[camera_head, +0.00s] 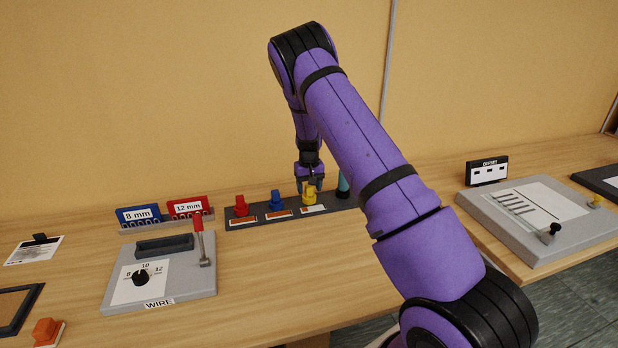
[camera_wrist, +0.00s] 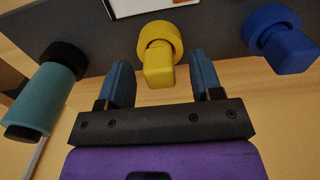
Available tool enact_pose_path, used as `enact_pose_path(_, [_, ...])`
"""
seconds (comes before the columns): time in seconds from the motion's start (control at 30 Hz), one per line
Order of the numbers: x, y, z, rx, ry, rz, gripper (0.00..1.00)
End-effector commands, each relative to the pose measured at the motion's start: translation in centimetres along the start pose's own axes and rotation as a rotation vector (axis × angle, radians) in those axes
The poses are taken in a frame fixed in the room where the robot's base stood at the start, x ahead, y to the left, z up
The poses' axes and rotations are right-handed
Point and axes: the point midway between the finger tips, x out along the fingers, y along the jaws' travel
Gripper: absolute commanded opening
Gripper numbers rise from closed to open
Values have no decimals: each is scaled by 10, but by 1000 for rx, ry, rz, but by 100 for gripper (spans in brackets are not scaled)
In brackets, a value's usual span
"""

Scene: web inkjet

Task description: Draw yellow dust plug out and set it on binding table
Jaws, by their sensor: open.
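The yellow dust plug (camera_head: 309,195) sits on a dark strip (camera_head: 243,222) at the back of the wooden table (camera_head: 270,265), right of a blue plug and a red plug. In the wrist view the yellow plug (camera_wrist: 159,62) shows a round collar and a squarish grip. My gripper (camera_head: 311,183) is just above the yellow plug in the head view. In the wrist view my gripper (camera_wrist: 163,80) is open, with its two blue fingers on either side of the plug's grip and gaps on both sides. It holds nothing.
A blue plug (camera_head: 277,200) and a red plug (camera_head: 240,205) stand left on the strip; a teal cylinder (camera_head: 343,184) is close on the right. A wire device (camera_head: 187,285) with a red lever stands front left. The table front centre is clear.

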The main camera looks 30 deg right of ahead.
Motion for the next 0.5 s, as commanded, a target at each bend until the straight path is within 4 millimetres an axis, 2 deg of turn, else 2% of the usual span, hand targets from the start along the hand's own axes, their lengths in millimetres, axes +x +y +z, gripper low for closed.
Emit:
enact_pose_path(0.2, [12,0,0,1,0,-1,60])
enact_pose_path(0.47, [13,0,0,1,0,-1,60])
enact_pose_path(0.5, [13,0,0,1,0,-1,55])
